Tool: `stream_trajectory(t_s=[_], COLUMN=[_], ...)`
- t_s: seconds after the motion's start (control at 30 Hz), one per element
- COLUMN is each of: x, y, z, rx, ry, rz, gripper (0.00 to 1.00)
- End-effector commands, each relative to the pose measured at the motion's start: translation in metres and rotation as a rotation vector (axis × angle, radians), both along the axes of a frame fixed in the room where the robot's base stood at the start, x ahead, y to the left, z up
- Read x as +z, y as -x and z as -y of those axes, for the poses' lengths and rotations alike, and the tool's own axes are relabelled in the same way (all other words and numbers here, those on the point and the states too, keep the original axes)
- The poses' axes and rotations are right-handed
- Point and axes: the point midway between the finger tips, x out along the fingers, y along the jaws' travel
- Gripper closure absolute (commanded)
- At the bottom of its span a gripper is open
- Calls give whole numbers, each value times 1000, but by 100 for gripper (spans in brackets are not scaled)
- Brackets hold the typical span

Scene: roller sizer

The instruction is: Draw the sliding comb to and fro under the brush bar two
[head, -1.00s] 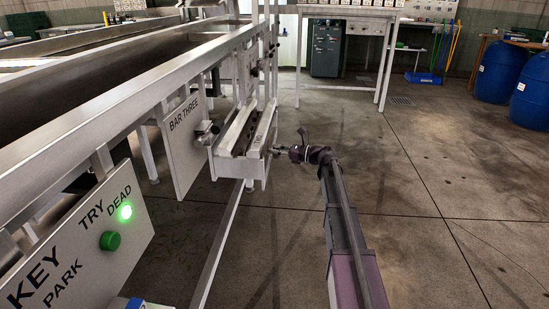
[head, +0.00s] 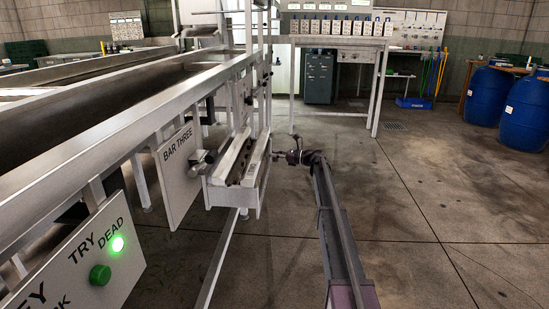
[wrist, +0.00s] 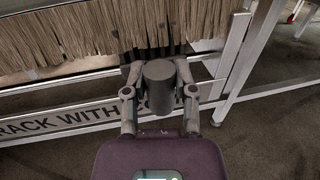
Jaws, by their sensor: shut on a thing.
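My gripper (wrist: 160,88) is closed around a dark grey cylindrical knob (wrist: 159,84), with one finger on each side of it. The knob sits just below a row of tan brush bristles (wrist: 100,30) that hang across the top of the wrist view. Dark upright pieces show behind the knob among the bristles; whether they are the comb's teeth I cannot tell. In the head view my gripper (head: 281,156) reaches the right side of a pale metal frame (head: 256,178) on the machine. The knob and the comb's body are too small or hidden to make out there.
A "BAR THREE" plate (head: 178,165) hangs left of the frame. A panel with a lit green lamp (head: 118,244) and a green button (head: 100,275) is nearer. A metal rail (wrist: 60,88) and a leg (wrist: 240,60) flank the knob. The floor (head: 420,190) at right is clear.

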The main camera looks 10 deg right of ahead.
Motion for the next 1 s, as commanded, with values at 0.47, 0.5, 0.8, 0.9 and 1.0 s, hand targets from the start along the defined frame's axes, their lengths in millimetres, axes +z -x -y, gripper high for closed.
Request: stream_trajectory(t_s=[0.47,0.5,0.8,0.9,1.0], x=[0,0,0,0,0], y=[0,1,1,3,6], z=[0,0,2,5,10], rx=[0,0,-1,-1,-1], ry=[0,0,0,0,0], rz=[0,0,0,0,0], gripper=[29,29,29,29,29])
